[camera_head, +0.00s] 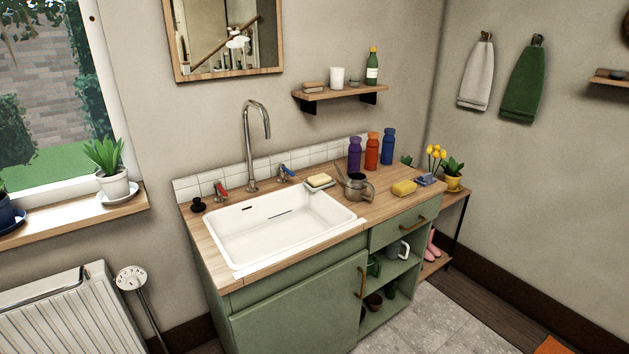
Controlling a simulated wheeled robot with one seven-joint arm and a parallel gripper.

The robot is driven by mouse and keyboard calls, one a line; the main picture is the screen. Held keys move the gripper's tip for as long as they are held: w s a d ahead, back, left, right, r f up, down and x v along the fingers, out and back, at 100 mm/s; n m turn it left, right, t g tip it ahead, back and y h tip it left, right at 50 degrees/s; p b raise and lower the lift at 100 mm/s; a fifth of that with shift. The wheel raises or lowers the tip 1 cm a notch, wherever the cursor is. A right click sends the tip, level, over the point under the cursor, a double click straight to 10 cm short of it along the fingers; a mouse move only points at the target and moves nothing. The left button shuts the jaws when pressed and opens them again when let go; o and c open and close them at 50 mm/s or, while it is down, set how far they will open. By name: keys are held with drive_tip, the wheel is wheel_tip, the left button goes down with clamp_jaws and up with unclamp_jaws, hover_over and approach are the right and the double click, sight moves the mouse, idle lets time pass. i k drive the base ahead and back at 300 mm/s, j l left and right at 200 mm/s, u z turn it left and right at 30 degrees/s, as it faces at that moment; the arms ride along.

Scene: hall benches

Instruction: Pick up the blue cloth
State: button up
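The blue cloth (425,180) is a small, flat, folded blue piece at the right end of the wooden countertop (285,257). It lies just right of a yellow sponge (404,188), near the counter's right edge. It is small in the picture, so its folds are hard to make out. My gripper is not in view.
Grey floor (440,318) lies open in front.

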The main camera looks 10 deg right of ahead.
sight(426, 180)
drive_tip(key=i+j+z, duration=0.1)
drive_tip(key=i+z, duration=0.3)
drive_tip(key=i+j+z, duration=0.2)
drive_tip(key=i+z, duration=0.2)
drive_tip(key=u, duration=1.25)
drive_tip(key=z, duration=1.25)
drive_tip(key=i+l+u, duration=0.2)
drive_tip(key=i, duration=0.4)
drive_tip(key=i+l+u, duration=0.2)
drive_tip(key=i+l, duration=0.25)
drive_tip(key=i, duration=0.15)
drive_tip(key=i+l+u, duration=0.15)
drive_tip(key=i+l, duration=0.35)
drive_tip(key=i+z, duration=0.1)
